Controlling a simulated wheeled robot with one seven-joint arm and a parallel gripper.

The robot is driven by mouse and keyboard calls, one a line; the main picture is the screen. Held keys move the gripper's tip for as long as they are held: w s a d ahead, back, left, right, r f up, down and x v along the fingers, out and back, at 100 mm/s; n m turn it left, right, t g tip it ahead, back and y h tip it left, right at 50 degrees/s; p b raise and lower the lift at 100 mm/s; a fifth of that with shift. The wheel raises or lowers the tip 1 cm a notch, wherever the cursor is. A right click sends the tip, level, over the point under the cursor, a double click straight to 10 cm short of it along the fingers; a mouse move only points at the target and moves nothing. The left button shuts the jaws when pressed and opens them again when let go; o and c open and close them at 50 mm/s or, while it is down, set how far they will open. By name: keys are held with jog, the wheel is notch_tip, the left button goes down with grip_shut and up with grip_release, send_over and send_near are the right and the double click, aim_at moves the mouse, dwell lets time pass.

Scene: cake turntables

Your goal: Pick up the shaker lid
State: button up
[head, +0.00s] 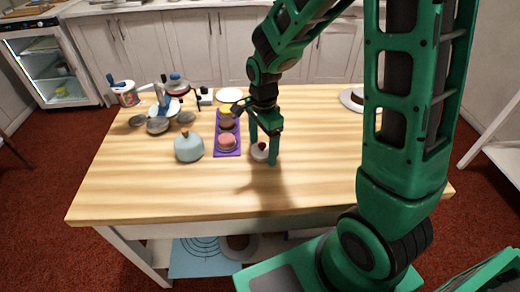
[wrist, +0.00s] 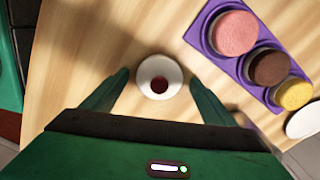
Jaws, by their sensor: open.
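The shaker lid appears to be the small white round piece with a dark red knob (wrist: 159,77), on the wooden table. It also shows in the head view as a white disc (head: 258,153), partly hidden by my fingers. My gripper (wrist: 160,88) is open, with one green finger on each side of the white piece. No contact with it shows in the wrist view. In the head view my gripper (head: 262,148) points down over the piece, and the exact height of the fingertips is hard to tell.
A purple tray (head: 216,143) with pink, brown and yellow round cakes lies just left of my gripper. A pale blue domed pot (head: 188,148) stands further left. Several utensils and bowls crowd the table's back left. The wooden table (head: 320,185) is clear at front and right.

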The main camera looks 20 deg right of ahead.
jog(key=c, duration=1.1)
jog(key=shift+r, duration=0.15)
